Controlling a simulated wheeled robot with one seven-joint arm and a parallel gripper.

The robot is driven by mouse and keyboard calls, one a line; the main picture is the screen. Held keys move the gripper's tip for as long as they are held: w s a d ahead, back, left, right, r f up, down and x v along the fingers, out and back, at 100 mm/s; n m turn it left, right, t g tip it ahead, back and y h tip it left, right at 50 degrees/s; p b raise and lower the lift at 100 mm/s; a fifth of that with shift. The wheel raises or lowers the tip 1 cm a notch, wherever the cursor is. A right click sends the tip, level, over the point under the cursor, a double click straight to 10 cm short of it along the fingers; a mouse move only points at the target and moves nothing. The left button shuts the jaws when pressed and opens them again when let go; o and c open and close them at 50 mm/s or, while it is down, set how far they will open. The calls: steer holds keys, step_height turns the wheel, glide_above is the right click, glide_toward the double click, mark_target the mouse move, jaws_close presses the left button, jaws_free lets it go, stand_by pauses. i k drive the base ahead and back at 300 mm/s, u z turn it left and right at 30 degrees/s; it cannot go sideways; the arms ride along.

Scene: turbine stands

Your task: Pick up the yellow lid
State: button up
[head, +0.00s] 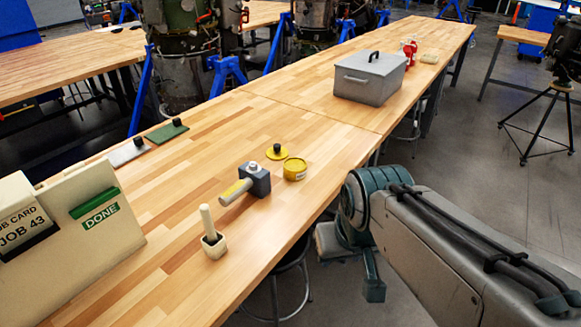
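The yellow lid (277,153) lies flat on the wooden workbench (310,125), with a dark knob on its top. A yellow tin (295,169) stands just to the right of the lid and nearer to me. My arm reaches in from the lower right, beside the bench. My gripper seems to hang at the arm's end below the bench's edge, near the stool, but its fingers do not show clearly. It is apart from the lid.
A grey mallet (257,180) lies just left of the tin. A small pot with a stick (213,241) stands nearer. A job card box (75,225) is at the left. A grey metal toolbox (371,77) stands farther back. Bare bench lies between lid and toolbox.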

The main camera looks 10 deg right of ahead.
mark_target(277, 153)
steer(key=z, duration=0.15)
steer(key=k, duration=0.25)
steer(key=z, duration=1)
steer(key=k, duration=1.05)
steer(key=z, duration=0.7)
steer(key=i, duration=0.75)
steer(key=u, duration=0.3)
steer(key=i, duration=1.5)
steer(key=u, duration=0.95)
steer(key=i, duration=1.15)
steer(key=u, duration=1.8)
steer(key=i, duration=0.65)
steer(key=u, duration=0.7)
